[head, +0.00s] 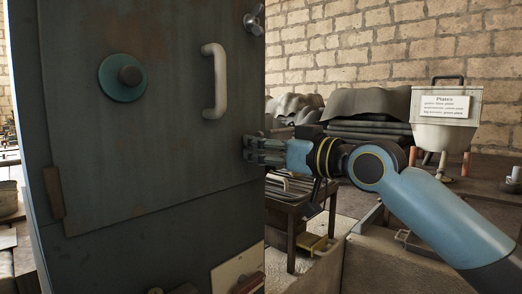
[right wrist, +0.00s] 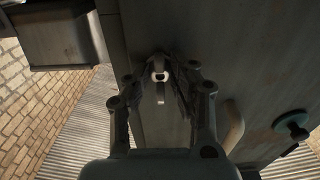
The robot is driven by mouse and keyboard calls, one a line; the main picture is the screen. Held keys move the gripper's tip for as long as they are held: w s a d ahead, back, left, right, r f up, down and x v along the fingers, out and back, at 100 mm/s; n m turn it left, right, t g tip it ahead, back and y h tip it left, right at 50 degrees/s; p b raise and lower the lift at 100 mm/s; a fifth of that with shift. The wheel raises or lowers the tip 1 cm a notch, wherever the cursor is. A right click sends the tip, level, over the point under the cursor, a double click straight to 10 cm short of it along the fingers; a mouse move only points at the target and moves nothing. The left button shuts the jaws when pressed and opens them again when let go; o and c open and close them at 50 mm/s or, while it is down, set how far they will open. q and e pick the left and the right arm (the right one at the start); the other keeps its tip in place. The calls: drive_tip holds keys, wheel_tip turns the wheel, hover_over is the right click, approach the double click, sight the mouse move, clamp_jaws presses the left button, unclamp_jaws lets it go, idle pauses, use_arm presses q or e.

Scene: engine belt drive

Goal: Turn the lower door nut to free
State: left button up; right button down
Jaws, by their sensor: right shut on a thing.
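The dark grey-blue door (head: 150,150) fills the left of the head view and looks closed. My right gripper (head: 255,150) reaches in from the right to the door's right edge, below the handle's level. It is shut on the lower door nut, which its fingers hide in the head view. In the right wrist view a small pale metal piece, seemingly the lower door nut (right wrist: 159,76), shows between the fingertips of my right gripper (right wrist: 160,82). The upper door nut (head: 254,20) sits at the door's top right. My left gripper is not in view.
The door carries a white handle (head: 214,80) and a round teal disc with a dark knob (head: 122,78). Right of the door, a low table (head: 305,205) stands under my right arm. A pale bin labelled Plates (head: 446,112) stands behind, before a brick wall.

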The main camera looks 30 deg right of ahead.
drive_tip(key=shift+f, duration=0.1)
drive_tip(key=c, duration=1.1)
unclamp_jaws()
drive_tip(key=shift+v, duration=3.75)
